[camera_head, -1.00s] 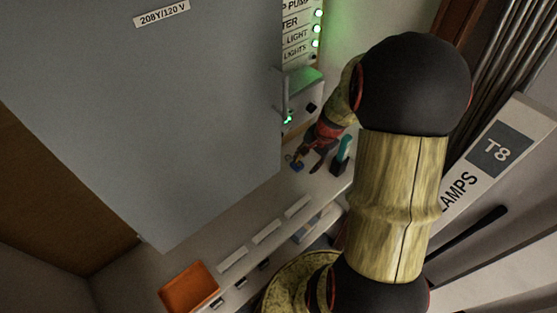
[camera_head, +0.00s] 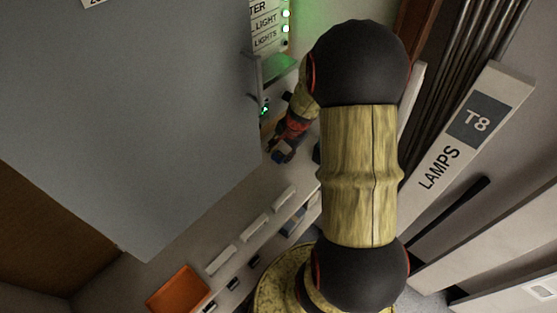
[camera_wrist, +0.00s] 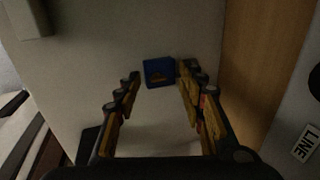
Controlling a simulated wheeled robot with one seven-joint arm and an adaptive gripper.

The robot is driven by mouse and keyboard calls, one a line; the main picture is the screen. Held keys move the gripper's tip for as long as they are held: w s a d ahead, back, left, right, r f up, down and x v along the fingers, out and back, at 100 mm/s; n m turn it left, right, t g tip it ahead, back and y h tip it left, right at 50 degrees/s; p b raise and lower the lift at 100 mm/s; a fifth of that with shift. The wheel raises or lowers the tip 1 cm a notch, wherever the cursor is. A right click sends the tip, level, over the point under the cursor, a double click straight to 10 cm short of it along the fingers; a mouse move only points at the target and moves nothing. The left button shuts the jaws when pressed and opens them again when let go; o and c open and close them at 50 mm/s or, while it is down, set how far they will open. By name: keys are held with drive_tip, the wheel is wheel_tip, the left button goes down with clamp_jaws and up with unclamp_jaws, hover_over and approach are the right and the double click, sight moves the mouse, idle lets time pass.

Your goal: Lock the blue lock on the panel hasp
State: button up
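The blue lock (camera_wrist: 159,72) shows in the wrist view as a small blue block at the fingertips of my gripper (camera_wrist: 160,80). The fingers stand apart on both sides of it. A small gap shows on the left; the right finger looks very close, and I cannot tell if it touches. In the head view my gripper (camera_head: 282,145) points down over the pale shelf, just right of the grey panel door's edge. The lock is too small there to make out clearly. I cannot pick out the panel hasp; a handle-like bracket (camera_head: 255,85) shows at the door's right edge.
The large grey panel door (camera_head: 140,120) fills the left. Green lights (camera_head: 286,14) glow beside it. An orange tray (camera_head: 176,290) sits at lower left on the shelf (camera_head: 225,228) with pale strips. A lamp box (camera_head: 470,125) and pipes (camera_head: 480,60) stand at right.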

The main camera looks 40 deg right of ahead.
drive_tip(key=shift+x, duration=0.8)
drive_tip(key=shift+r, duration=0.1)
drive_tip(key=shift+c, duration=0.7)
drive_tip(key=c, duration=0.7)
drive_tip(key=shift+c, duration=0.2)
